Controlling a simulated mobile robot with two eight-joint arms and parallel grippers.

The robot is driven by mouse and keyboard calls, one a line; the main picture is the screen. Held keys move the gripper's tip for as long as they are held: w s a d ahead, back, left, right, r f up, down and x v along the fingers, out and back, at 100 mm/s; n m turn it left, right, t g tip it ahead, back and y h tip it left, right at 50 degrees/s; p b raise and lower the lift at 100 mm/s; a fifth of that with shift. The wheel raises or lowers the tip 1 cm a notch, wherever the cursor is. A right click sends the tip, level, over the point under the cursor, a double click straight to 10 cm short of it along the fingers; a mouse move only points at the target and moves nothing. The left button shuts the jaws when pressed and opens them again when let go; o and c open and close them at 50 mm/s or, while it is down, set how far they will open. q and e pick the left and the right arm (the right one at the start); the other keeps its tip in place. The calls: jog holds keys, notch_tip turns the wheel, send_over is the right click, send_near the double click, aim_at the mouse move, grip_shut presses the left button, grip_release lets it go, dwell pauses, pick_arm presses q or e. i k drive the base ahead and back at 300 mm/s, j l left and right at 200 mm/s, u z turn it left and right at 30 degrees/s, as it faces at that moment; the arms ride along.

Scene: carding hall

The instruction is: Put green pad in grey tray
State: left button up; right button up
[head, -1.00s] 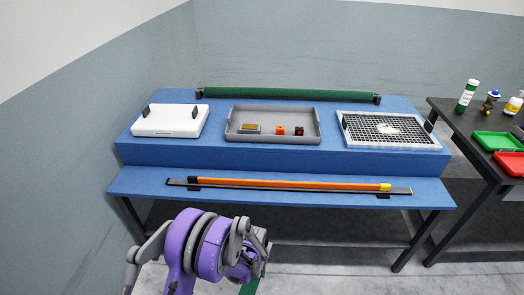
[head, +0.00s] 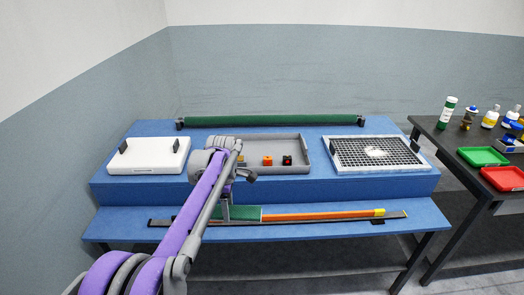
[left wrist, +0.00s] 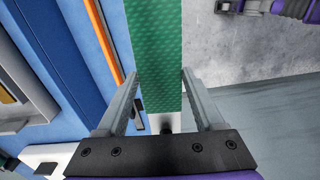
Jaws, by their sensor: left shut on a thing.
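The green pad (head: 246,212) is a flat, textured rectangle. It hangs in front of the blue bench, over the front ledge in the head view. My left gripper (head: 226,205) is shut on it. In the left wrist view the pad (left wrist: 155,45) extends away between the two fingers. The grey tray (head: 307,152) sits on the bench's upper level, behind and above the pad. My left arm hides its left part. In the tray are an orange piece (head: 267,160) and a black-and-red piece (head: 287,160). My right gripper is not seen.
A white flat box (head: 148,160) stands left of the tray and a white-framed mesh panel (head: 375,153) right of it. A green roller (head: 275,120) lies behind. An orange rod (head: 330,215) lies on the front ledge. A dark side table (head: 450,140) stands at right.

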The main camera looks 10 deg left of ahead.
aim_at(259, 147)
jog(key=i, duration=1.75)
